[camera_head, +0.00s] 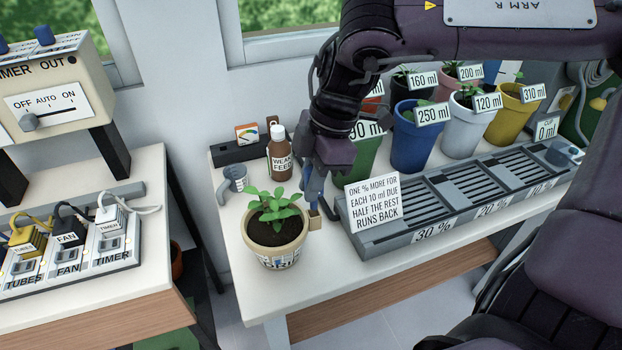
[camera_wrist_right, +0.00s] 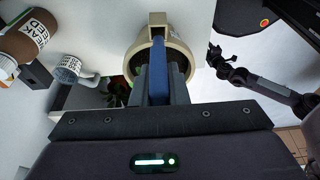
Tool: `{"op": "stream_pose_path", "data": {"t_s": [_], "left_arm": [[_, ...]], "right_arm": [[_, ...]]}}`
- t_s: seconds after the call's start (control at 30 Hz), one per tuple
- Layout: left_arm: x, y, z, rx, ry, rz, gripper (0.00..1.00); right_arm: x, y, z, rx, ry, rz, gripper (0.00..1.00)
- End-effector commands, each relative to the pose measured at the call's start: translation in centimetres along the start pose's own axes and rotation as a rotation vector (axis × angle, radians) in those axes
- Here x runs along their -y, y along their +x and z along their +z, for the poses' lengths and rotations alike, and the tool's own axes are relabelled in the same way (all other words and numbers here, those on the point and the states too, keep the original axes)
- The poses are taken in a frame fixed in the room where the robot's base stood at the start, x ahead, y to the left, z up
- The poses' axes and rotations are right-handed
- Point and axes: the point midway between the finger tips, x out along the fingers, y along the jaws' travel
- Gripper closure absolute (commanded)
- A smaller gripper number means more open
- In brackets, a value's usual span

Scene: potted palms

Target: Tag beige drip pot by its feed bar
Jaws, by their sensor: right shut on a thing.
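The beige drip pot (camera_head: 270,251) stands upright near the front left corner of the white table, with a leafy green plant and dark soil in it. A small beige block, which looks like its feed bar (camera_head: 315,222), sticks out at its right side. My right gripper (camera_head: 313,192) points down there, shut on a narrow blue piece. In the right wrist view, the blue piece (camera_wrist_right: 158,72) lies between the fingers in front of the pot's rim (camera_wrist_right: 137,56). I cannot tell whether it touches the bar. My left gripper (camera_wrist_right: 222,62) is small and dark there; its jaw state is unclear.
A grey slatted tray (camera_head: 375,243) with a text card (camera_head: 373,203) lies to the right. Several coloured pots, including a blue one (camera_head: 411,147), stand behind it.

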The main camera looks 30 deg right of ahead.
Motion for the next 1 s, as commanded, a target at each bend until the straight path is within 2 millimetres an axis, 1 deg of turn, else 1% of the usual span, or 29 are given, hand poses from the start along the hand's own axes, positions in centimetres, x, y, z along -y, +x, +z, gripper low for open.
{"op": "stream_pose_path", "data": {"t_s": [0.43, 1.0], "left_arm": [[0.0, 0.0, -0.1, -0.002, -0.002, 0.000, 0.64], [0.0, 1.7, 0.2, -0.001, -0.001, 0.000, 0.64]], "right_arm": [[0.0, 0.1, 0.1, 0.000, 0.000, 0.000, 1.00], [0.0, 2.3, 0.7, 0.000, 0.000, 0.000, 1.00]]}}
